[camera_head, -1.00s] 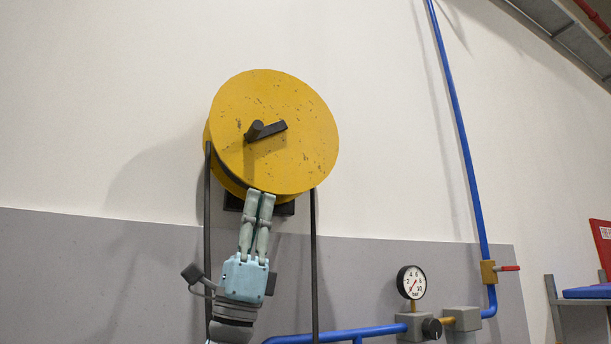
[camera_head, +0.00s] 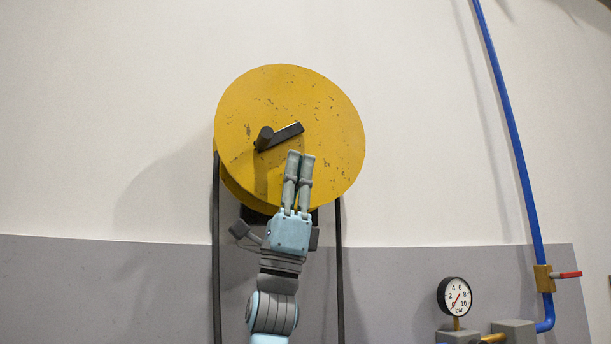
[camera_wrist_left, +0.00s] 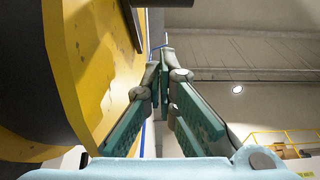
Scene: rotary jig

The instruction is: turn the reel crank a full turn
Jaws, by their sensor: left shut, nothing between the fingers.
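The yellow reel (camera_head: 325,115) is mounted on the wall in the head view, its round face toward me. Its dark crank arm (camera_head: 287,133) runs from near the reel's centre to a stubby knob (camera_head: 265,138) on the left. My left gripper (camera_head: 301,155) points upward in front of the lower part of the reel face, just below the crank arm. Its fingers are shut and empty, and no contact with the crank shows. In the left wrist view the shut fingers (camera_wrist_left: 160,75) are beside the reel's yellow face (camera_wrist_left: 90,60). My right gripper is not in view.
Dark straps (camera_head: 216,260) hang down from both sides of the reel. A blue pipe (camera_head: 515,150) with a red-handled valve (camera_head: 545,277) and a pressure gauge (camera_head: 455,297) stand at the right. The wall between reel and pipe is clear.

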